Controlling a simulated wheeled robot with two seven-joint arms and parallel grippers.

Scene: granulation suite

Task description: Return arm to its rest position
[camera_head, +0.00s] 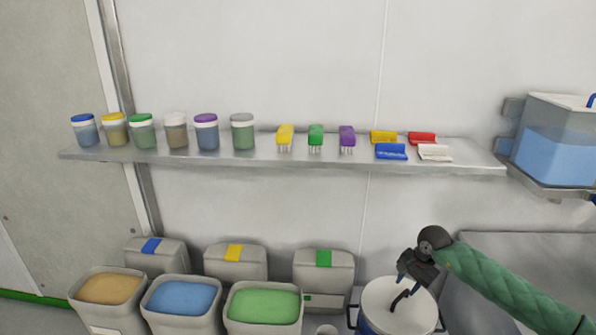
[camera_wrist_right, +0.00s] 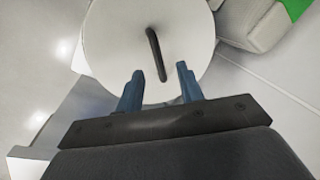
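My right arm (camera_head: 510,287), in a green sleeve, comes in from the lower right. My right gripper (camera_head: 402,284) is over a round white lid (camera_head: 384,318) with a dark bar handle (camera_head: 403,299). In the right wrist view the two blue fingers of the gripper (camera_wrist_right: 160,72) stand apart. The handle (camera_wrist_right: 154,52) shows in and beyond the gap between them, and nothing is clamped. The lid (camera_wrist_right: 115,40) sits on a blue-and-white pot with side handles. My left gripper is not in view.
A wall shelf (camera_head: 290,160) holds several lidded jars, brushes and coloured scoops or clips. Open bins of tan (camera_head: 110,288), blue (camera_head: 181,297) and green (camera_head: 263,305) material stand at lower left. A tank of blue liquid (camera_head: 556,145) hangs at right. The wall between shelf and bins is clear.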

